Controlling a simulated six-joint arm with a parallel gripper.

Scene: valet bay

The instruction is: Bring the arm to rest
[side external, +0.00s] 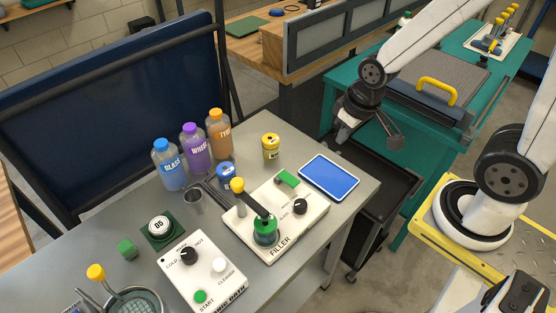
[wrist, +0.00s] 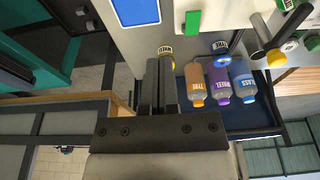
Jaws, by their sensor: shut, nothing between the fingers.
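My gripper (side external: 343,132) hangs in the air past the right end of the grey bench (side external: 352,207), in front of the teal table, in the side external view. In the wrist view its two fingers (wrist: 159,68) are together with nothing between them. It is apart from the bench things. A yellow-capped tin (side external: 271,147) on the bench is the nearest upright item, and its top shows just beyond the fingertips in the wrist view (wrist: 166,52).
A blue-topped tray (side external: 329,177), a filler unit (side external: 290,222) and three labelled bottles (side external: 193,150) stand on the bench. A dark cart (side external: 375,185) is below my gripper.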

